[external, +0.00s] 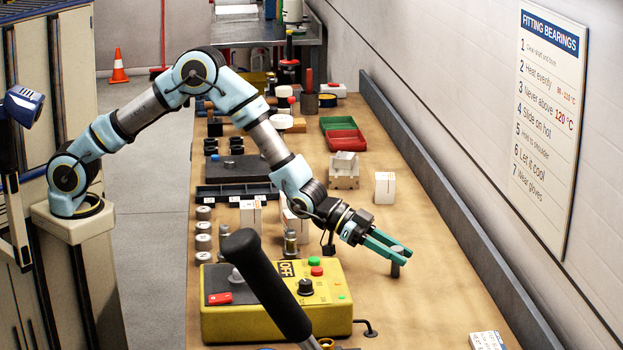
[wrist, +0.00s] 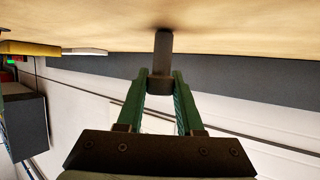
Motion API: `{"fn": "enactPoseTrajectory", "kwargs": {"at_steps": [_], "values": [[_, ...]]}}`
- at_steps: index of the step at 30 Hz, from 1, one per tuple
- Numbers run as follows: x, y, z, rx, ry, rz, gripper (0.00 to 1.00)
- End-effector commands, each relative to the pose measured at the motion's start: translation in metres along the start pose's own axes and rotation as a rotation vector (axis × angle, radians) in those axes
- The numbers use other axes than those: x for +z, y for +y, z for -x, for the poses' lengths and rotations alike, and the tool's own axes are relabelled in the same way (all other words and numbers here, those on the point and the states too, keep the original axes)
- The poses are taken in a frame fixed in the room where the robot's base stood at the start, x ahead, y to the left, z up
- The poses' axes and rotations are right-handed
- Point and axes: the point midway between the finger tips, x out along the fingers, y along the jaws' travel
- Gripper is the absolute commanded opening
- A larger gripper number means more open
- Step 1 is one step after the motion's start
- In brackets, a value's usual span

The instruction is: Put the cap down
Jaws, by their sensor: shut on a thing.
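The cap (wrist: 163,52) is a small dark grey cylinder held between the fingertips of my gripper (wrist: 160,85) in the wrist view. My gripper has green fingers and is shut on the cap. In the external view my gripper (external: 390,247) is above the right part of the workbench (external: 440,300), right of the yellow box. The cap (external: 395,269) hangs below the fingertips there. Its free end is close to the bench top in both views; I cannot tell whether it touches.
A yellow control box (external: 275,318) with buttons stands left of my gripper, with a black handle (external: 265,285) in front. White blocks (external: 384,187) and red and green trays (external: 345,140) are farther back. A grey rail (external: 440,205) edges the bench by the wall. Bench around the cap is clear.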

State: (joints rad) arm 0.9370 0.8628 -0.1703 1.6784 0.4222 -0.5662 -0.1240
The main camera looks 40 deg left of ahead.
Motion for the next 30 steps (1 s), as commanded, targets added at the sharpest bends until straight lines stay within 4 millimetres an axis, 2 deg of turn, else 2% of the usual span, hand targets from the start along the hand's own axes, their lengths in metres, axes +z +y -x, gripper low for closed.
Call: {"fn": "enactPoseTrajectory", "kwargs": {"at_steps": [3, 4, 12, 23, 26, 30], "values": [[0.004, 0.0, -0.002, 0.0, 0.0, 0.0, 0.0], [0.004, 0.0, -0.002, 0.0, 0.0, 0.0, 0.37], [0.003, 0.0, -0.001, 0.0, -0.001, 0.001, 0.66], [-0.001, 0.0, 0.002, 0.0, -0.001, 0.001, 0.66], [0.001, -0.001, 0.016, -0.001, 0.0, 0.001, 0.66], [0.001, -0.001, 0.043, -0.002, 0.0, 0.001, 0.66]]}}
